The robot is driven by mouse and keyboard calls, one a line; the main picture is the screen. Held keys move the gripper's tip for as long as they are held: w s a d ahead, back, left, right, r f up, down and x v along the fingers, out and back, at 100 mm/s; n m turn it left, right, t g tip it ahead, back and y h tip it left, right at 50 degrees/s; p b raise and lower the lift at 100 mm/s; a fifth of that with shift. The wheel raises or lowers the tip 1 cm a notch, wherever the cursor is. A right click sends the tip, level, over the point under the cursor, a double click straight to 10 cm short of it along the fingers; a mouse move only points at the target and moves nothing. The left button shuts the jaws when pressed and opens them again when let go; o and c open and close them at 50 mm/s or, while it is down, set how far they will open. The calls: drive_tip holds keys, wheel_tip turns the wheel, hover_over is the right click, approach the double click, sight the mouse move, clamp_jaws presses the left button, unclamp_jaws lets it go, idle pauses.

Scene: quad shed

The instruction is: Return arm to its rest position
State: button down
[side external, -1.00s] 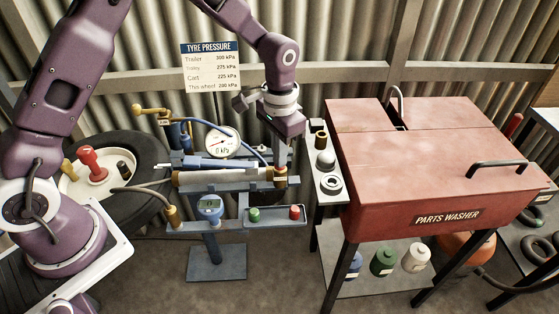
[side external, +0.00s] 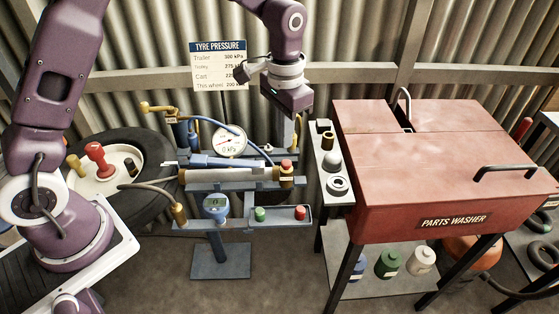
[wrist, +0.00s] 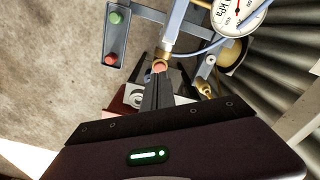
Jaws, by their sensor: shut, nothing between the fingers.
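My gripper (side external: 293,120) hangs pointing down above the right end of the blue-grey tyre-gauge stand (side external: 218,262). In the wrist view, its dark fingers (wrist: 158,84) are together with nothing between them. A brass fitting with a red cap (side external: 286,168) stands upright below my gripper at the end of the gauge's barrel. The cap also shows just beyond the fingertips in the wrist view (wrist: 159,67), apparently apart from them. My fingertips are hard to make out in the side view.
The round pressure gauge (side external: 229,141) and a blue hose (side external: 258,150) are close by. A small tray holds green and red caps (side external: 260,214). A narrow shelf (side external: 338,200) and the red parts washer (side external: 430,165) stand to the right. The corrugated wall (side external: 345,40) is behind.

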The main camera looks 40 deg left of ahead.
drive_tip(key=s+a+r+t, duration=0.1)
drive_tip(key=s+a+r, duration=0.1)
drive_tip(key=s+r, duration=0.5)
drive_tip(key=s+a+r+n+t, duration=0.1)
drive_tip(key=s+r, duration=0.3)
drive_tip(key=s, duration=0.6)
drive_tip(key=s+a+r+n+t, duration=0.2)
drive_tip(key=s+r+t, duration=0.1)
drive_tip(key=s, duration=0.6)
drive_tip(key=shift+s+a+r, duration=0.25)
drive_tip(key=shift+s+r, duration=0.1)
